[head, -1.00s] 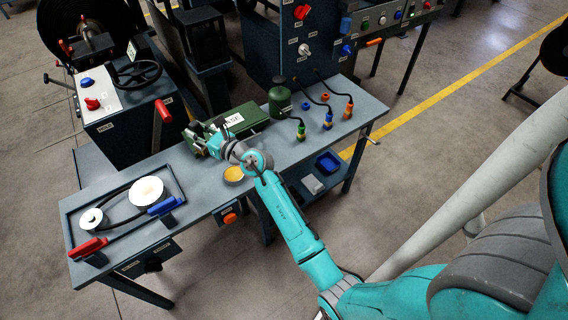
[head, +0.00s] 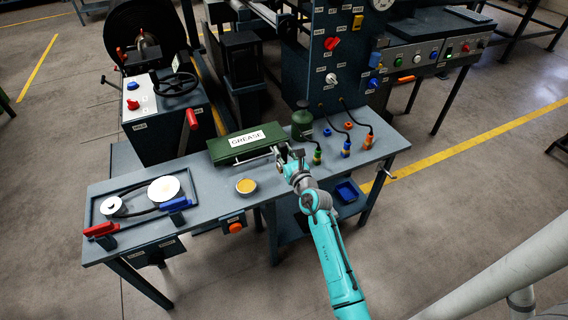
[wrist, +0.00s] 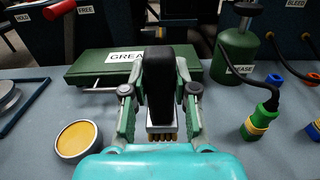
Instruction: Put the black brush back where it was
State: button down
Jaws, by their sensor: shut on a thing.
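My gripper (wrist: 160,108) is shut on the black brush (wrist: 158,75). The brush's black handle stands up between the fingers, and its metal collar and tan bristles show below in the wrist view. In the head view my gripper (head: 288,155) is over the bench, at the right end of the green GREASE box (head: 247,143); the brush is too small there to make out clearly. The box also shows behind the brush in the wrist view (wrist: 95,72). A round tin of yellow grease (head: 246,186) sits on the bench, left of my gripper.
A green canister (head: 302,120) stands behind and right of my gripper. Hoses with green, blue and orange connectors (head: 346,150) lie to its right. A framed tray with two pulleys and a belt (head: 140,193) is at the bench's left. Bare bench (head: 215,180) shows around the tin.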

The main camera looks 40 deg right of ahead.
jog(key=shift+f, duration=2.15)
jog(key=shift+f, duration=0.1)
jog(key=c, duration=0.9)
grip_release()
jog(key=v, duration=1.2)
